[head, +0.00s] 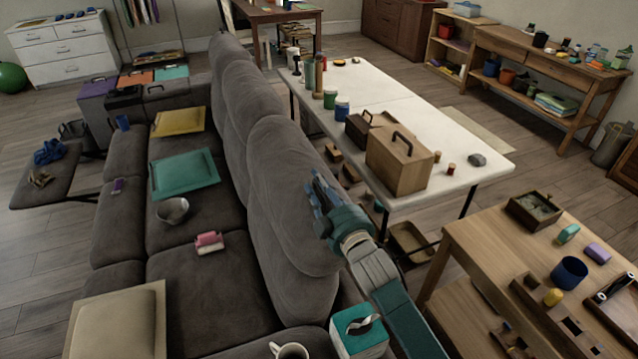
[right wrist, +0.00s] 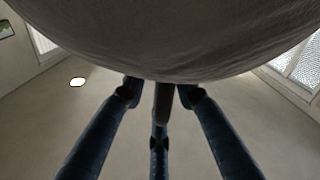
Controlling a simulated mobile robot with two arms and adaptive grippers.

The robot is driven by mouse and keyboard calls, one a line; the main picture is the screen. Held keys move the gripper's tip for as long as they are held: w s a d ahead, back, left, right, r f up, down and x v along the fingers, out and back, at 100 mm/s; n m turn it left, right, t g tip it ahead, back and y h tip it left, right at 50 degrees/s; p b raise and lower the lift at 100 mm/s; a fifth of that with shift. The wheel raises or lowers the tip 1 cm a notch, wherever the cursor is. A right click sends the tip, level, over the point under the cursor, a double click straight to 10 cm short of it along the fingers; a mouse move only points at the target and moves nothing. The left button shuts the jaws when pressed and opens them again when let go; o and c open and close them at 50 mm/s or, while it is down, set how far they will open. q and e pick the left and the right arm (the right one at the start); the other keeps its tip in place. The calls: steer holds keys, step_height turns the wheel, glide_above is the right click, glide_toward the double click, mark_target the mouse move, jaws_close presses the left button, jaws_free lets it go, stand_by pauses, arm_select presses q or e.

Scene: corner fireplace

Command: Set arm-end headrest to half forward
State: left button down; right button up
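The grey sofa (head: 220,285) has several headrests in a row along its back. The arm-end headrest (head: 283,180) is the nearest one. It stands raised on the backrest; its exact tilt is hard to read. My right gripper (head: 318,190) is at the rear, table side of this headrest, with its fingers pointing up and away along it. In the right wrist view the fingers (right wrist: 158,95) stretch toward the headrest's grey underside (right wrist: 165,40). Contact cannot be told, and neither can whether the fingers are open. My left gripper is not in view.
A white table (head: 400,95) with a wooden box (head: 398,160) stands behind the sofa. A teal tissue box (head: 358,338) and a mug (head: 290,350) are near my right arm. A wooden table (head: 480,235) with trays stands at right.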

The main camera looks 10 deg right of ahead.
mark_target(284, 206)
steer(key=shift+w, duration=0.15)
jaws_close()
steer(key=a+n, duration=0.1)
steer(key=a, duration=0.2)
steer(key=s+a+n, duration=0.1)
steer(key=a, duration=0.2)
steer(key=s+a+n, duration=0.1)
steer(key=a+n, duration=0.1)
steer(key=a, duration=0.1)
steer(key=shift+a+r+b, duration=0.15)
steer(key=shift+r+b, duration=0.05)
steer(key=shift+b, duration=0.1)
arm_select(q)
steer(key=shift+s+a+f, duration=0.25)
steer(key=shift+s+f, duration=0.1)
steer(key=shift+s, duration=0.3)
arm_select(e)
jaws_free()
steer(key=v, duration=1.2)
